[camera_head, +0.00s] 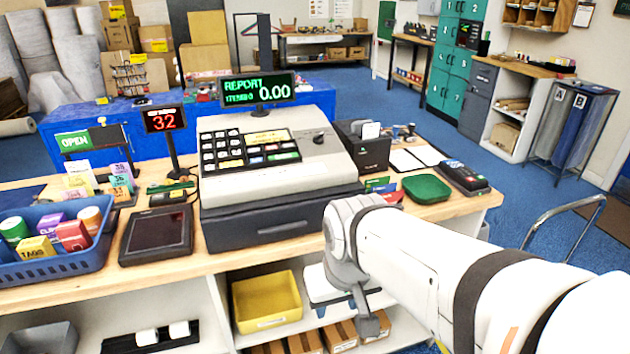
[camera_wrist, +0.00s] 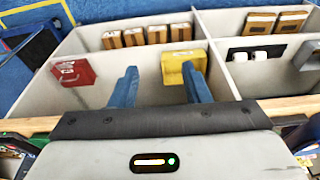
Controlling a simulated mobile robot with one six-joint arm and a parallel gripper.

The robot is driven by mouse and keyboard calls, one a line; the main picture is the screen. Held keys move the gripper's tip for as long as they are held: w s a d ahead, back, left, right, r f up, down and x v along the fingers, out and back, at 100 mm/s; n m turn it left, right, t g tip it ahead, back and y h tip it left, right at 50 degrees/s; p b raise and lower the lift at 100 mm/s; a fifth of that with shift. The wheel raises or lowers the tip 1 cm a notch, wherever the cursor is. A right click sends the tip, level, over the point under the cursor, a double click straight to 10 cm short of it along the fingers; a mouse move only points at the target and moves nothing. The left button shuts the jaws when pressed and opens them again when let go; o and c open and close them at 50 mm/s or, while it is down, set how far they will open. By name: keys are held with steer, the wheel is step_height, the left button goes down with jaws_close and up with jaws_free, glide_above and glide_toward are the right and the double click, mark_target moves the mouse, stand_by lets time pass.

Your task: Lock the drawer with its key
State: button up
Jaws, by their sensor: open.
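The cash register (camera_head: 265,160) stands on the wooden counter, with a dark grey drawer (camera_head: 285,222) under it that looks shut. A small dark knob or key switch (camera_head: 318,138) shows on the register's sloping top, right of its keypad. I cannot tell whether it is a key, and I make out no other key. My gripper (camera_head: 335,304) hangs in front of the counter, below the drawer and by the shelves. Its two blue fingers are apart with nothing between them in the wrist view (camera_wrist: 161,88). The drawer does not clearly show in the wrist view.
A yellow bin (camera_head: 267,302) stands on the shelf under the counter; it also shows in the wrist view (camera_wrist: 180,68), near a red box (camera_wrist: 74,72). A blue basket (camera_head: 55,265), a tablet (camera_head: 157,235) and a green dish (camera_head: 427,188) occupy the countertop (camera_head: 160,268).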

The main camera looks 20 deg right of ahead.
steer(key=w+a+f+m+y, duration=0.2)
steer(key=w+f+m+y, duration=0.25)
steer(key=w+y, duration=0.35)
steer(key=w+d+m+t+b, duration=0.1)
steer(key=w+d+m+t, duration=0.2)
steer(key=d+t, duration=0.3)
steer(key=w+d+m+t, duration=0.3)
steer(key=w+d, duration=0.1)
steer(key=d, duration=0.5)
steer(key=w+d+m+t+b, duration=0.1)
steer(key=w+d+m+t, duration=0.2)
steer(key=d+t, duration=0.3)
steer(key=w+a+g+p, duration=0.1)
steer(key=w+p, duration=0.1)
steer(key=w, duration=0.5)
steer(key=shift+w+a+f+h, duration=0.2)
steer(key=shift+a+f+h, duration=0.1)
steer(key=shift+a+f, duration=0.05)
